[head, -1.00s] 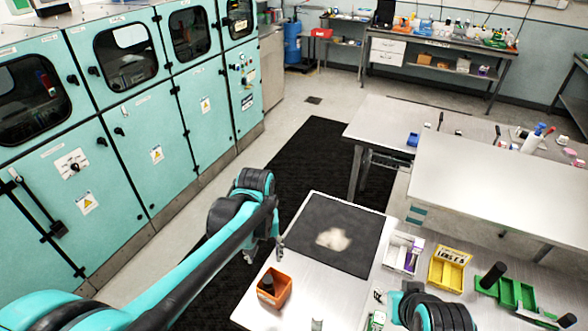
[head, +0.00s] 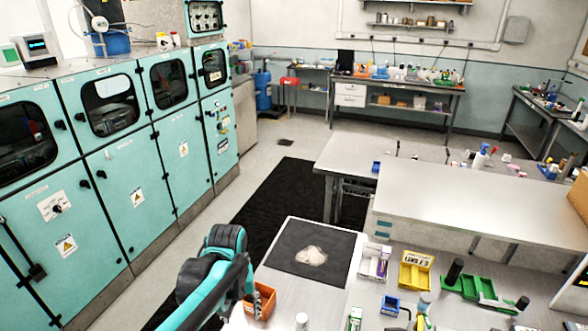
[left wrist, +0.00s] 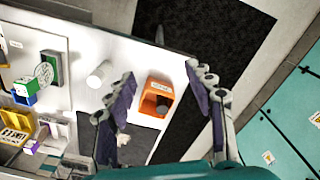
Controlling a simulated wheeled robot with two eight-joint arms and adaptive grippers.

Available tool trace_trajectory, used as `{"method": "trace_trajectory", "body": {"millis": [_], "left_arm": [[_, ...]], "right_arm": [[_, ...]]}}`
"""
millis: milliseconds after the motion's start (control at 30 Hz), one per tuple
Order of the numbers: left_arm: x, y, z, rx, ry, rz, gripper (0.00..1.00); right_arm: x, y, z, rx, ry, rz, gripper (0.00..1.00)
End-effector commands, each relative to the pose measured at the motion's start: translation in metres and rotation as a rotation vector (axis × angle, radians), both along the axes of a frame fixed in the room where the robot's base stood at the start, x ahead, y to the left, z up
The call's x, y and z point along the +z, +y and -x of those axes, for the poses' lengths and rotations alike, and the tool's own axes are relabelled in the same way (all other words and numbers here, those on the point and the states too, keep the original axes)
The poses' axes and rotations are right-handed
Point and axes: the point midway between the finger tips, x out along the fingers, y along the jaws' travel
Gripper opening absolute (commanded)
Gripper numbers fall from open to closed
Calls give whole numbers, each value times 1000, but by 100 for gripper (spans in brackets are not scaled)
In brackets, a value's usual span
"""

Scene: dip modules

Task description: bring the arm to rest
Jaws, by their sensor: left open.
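My left arm comes in from the lower left in the head view, over the near-left side of the workbench (head: 335,303). Its gripper is mostly hidden behind the arm there. In the left wrist view my left gripper (left wrist: 160,74) is open, with its two dark fingers spread wide and nothing between the pads. The orange bin (left wrist: 161,92) with a dark item in it shows beyond and between the fingers; it also shows in the head view (head: 264,298), beside the arm. My right gripper is not in view.
A dark mat (head: 290,238) with a pale patch (head: 311,256) lies on the bench. A white box (head: 374,262), yellow bin (head: 415,271) and green bin (head: 466,284) stand to its right. Teal cabinets (head: 130,190) line the left. Black floor matting (head: 278,195) lies between.

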Motion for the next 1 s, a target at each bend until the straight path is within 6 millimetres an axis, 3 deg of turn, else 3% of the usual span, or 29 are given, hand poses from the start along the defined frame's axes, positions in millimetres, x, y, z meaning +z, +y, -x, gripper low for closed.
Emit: {"method": "trace_trajectory", "body": {"millis": [567,733,1000], "left_arm": [[-21,17,35,-50,-185,9,54],[-39,27,56,-81,-298,3,54],[-87,42,93,-143,-531,-34,54]], "right_arm": [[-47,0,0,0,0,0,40],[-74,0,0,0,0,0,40],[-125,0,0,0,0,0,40]]}}
